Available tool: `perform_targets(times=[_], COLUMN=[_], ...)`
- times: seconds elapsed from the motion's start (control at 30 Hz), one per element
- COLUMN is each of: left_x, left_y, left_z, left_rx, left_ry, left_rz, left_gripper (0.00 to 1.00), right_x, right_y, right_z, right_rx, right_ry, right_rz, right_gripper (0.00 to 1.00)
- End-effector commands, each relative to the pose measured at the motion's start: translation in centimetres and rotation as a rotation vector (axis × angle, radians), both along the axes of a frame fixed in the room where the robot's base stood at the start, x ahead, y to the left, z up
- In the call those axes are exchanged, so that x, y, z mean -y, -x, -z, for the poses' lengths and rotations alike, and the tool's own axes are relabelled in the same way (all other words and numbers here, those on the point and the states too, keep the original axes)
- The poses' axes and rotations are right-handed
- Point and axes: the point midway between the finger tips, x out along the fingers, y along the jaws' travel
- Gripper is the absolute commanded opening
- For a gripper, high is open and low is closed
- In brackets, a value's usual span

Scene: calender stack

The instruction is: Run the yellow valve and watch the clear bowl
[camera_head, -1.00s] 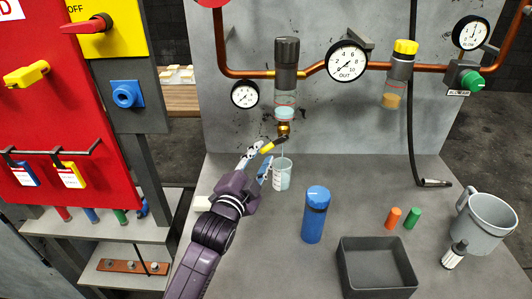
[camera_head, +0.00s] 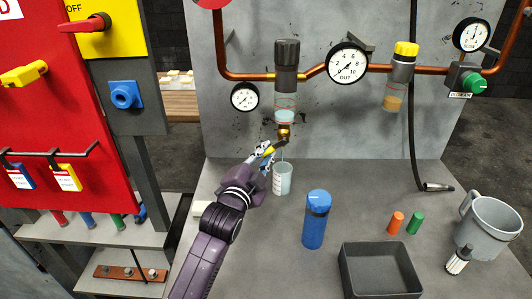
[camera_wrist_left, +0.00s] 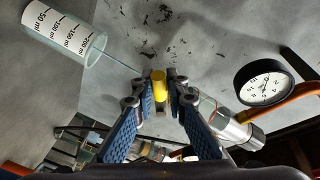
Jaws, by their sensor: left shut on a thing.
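The yellow valve lever (camera_head: 269,150) sits on a brass drain below the filter's clear bowl (camera_head: 286,104). Pale blue liquid stands low in the bowl, near its red line. My left gripper (camera_head: 264,152) is shut on the yellow lever, whose end (camera_wrist_left: 158,77) shows between its blue-padded fingers in the left wrist view. A thin stream runs from the drain into a clear graduated beaker (camera_head: 283,180) on the bench; the beaker (camera_wrist_left: 65,32) also shows in the wrist view. The bowl (camera_wrist_left: 208,108) is partly hidden there. My right gripper is not in view.
A blue bottle (camera_head: 316,222), a dark open tray (camera_head: 378,249), orange and green plugs, and a grey mug (camera_head: 489,226) stand on the bench. Gauges and a yellow-capped unit (camera_head: 401,75) hang behind. A red panel (camera_head: 50,120) stands left.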

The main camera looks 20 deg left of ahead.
Motion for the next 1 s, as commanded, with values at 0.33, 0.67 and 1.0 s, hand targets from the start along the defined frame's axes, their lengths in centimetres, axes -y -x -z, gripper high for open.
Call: perform_targets(times=[0.33, 0.67, 1.0], left_x=[0.1, 0.1, 0.0], left_y=[0.0, 0.0, 0.1], left_z=[0.1, 0.1, -0.4], left_rx=[-0.002, -0.006, -0.018], left_ry=[-0.002, -0.009, -0.051], left_rz=[0.001, 0.002, 0.003], left_gripper=[0.00, 0.00, 0.00], right_x=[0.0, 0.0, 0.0], right_y=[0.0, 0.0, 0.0], right_z=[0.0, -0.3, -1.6], right_rx=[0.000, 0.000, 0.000], right_ry=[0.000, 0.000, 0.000], right_rz=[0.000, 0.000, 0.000], right_gripper=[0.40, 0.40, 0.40])
